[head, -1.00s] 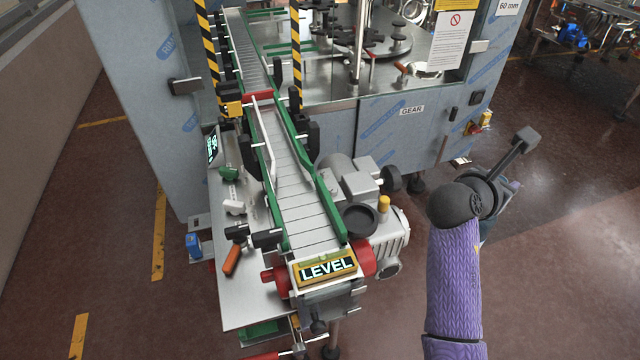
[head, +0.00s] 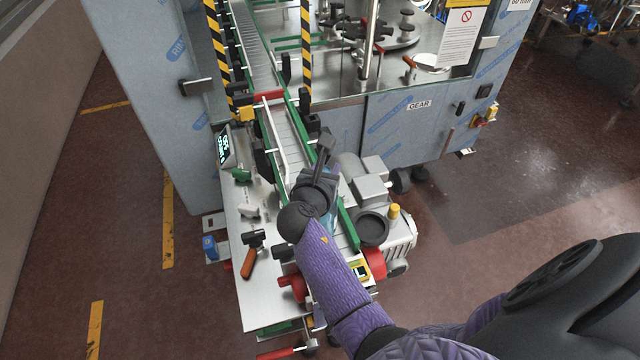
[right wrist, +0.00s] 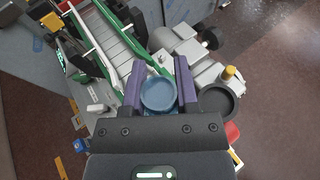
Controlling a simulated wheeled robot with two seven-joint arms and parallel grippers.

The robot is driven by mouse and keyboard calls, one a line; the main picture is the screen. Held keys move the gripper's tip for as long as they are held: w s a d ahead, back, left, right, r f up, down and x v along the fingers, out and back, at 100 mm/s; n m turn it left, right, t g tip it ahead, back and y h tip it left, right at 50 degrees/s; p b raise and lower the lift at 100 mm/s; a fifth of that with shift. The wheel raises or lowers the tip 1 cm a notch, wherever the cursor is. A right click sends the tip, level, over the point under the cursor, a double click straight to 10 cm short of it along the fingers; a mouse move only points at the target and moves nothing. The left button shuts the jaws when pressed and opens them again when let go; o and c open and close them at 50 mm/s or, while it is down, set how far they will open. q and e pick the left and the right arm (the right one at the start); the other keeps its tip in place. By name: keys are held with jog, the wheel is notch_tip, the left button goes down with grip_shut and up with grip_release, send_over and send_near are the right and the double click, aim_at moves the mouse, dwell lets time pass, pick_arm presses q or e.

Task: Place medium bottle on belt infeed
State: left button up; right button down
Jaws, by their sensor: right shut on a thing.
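My right gripper (head: 322,188) is over the near part of the conveyor belt in the head view. In the right wrist view its two purple fingers (right wrist: 159,92) are closed on either side of the medium bottle, whose round blue top (right wrist: 158,95) shows between them. In the head view only a bluish sliver of the bottle (head: 334,190) shows beside the gripper. The belt infeed (head: 285,135) is a grey slatted track between green rails. It also shows in the right wrist view (right wrist: 122,40). I cannot tell whether the bottle touches the belt. My left gripper is out of view.
A grey motor (head: 372,185) and a round black cup (head: 372,228) stand right of the belt. A side plate (head: 258,295) with an orange-handled lever (head: 249,262) lies left. White guide rails (head: 273,140) line the track. Striped posts (head: 306,50) stand farther back.

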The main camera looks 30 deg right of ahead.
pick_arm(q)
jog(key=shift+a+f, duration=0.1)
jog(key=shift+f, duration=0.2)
pick_arm(e)
jog(key=shift+f, duration=0.85)
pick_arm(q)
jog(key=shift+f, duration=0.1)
pick_arm(e)
jog(key=shift+f, duration=0.1)
